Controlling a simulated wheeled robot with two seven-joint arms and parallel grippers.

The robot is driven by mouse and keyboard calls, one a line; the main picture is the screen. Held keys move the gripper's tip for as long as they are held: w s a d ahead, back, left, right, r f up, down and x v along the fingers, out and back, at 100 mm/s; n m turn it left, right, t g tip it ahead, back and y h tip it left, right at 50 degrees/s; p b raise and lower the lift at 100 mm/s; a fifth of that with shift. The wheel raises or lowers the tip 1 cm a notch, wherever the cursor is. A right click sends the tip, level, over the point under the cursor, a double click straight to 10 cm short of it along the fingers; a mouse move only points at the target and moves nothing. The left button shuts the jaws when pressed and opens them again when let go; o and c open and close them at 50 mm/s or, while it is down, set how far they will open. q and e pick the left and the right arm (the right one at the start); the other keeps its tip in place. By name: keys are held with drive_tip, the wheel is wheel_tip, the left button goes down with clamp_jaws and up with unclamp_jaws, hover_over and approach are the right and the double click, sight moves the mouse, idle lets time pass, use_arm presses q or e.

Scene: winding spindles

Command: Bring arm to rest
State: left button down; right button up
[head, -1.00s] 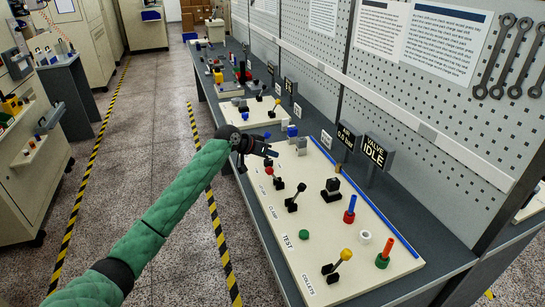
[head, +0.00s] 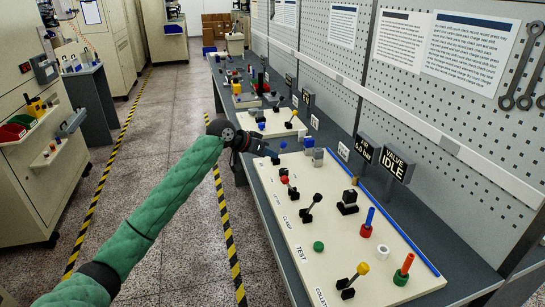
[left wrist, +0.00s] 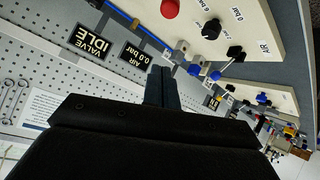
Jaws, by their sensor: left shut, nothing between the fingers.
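My left arm is green and reaches in from the lower left of the head view. Its dark gripper (head: 270,152) is shut and empty, above the far left corner of the cream test panel (head: 338,262). The shut fingers also show in the left wrist view (left wrist: 163,86), with nothing between them. The gripper appears apart from the levers and blocks. My right gripper is in no view.
The panel carries a red-knobbed lever (head: 285,182), a black lever (head: 311,207), a yellow-knobbed lever (head: 355,276) and coloured spindles. Signs reading "AIR 0.0 bar" (head: 366,150) and "VALVE IDLE" (head: 396,166) stand behind. The floor aisle (head: 176,110) left of the bench is clear.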

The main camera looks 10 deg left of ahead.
use_arm(q)
drive_tip(key=w+a+r+n+t+y, duration=0.1)
drive_tip(key=w+a+r+t+y, duration=0.1)
drive_tip(key=w+a+t+y, duration=0.3)
drive_tip(key=a+f+n+y, duration=0.1)
drive_tip(key=a+f, duration=0.2)
drive_tip(key=f, duration=0.4)
drive_tip(key=s+a+f+n+g+y, duration=0.1)
drive_tip(key=s+f, duration=0.6)
drive_tip(key=f, duration=0.4)
drive_tip(key=s+f+g+y, duration=0.1)
drive_tip(key=s+f, duration=0.5)
drive_tip(key=f, duration=0.4)
drive_tip(key=s+a+f+n+g+y, duration=0.1)
drive_tip(key=s+f, duration=0.6)
drive_tip(key=f, duration=0.4)
drive_tip(key=s+d+f+g, duration=0.1)
drive_tip(key=s+f+g, duration=0.1)
drive_tip(key=s+f, duration=0.7)
drive_tip(key=s+d+f+n+g, duration=0.1)
drive_tip(key=s+f, duration=0.8)
drive_tip(key=s, duration=1.1)
drive_tip(key=s+d+f+g, duration=0.2)
drive_tip(key=s+f+g, duration=0.2)
drive_tip(key=s+f, duration=0.5)
drive_tip(key=s, duration=0.6)
drive_tip(key=shift+h, duration=0.3)
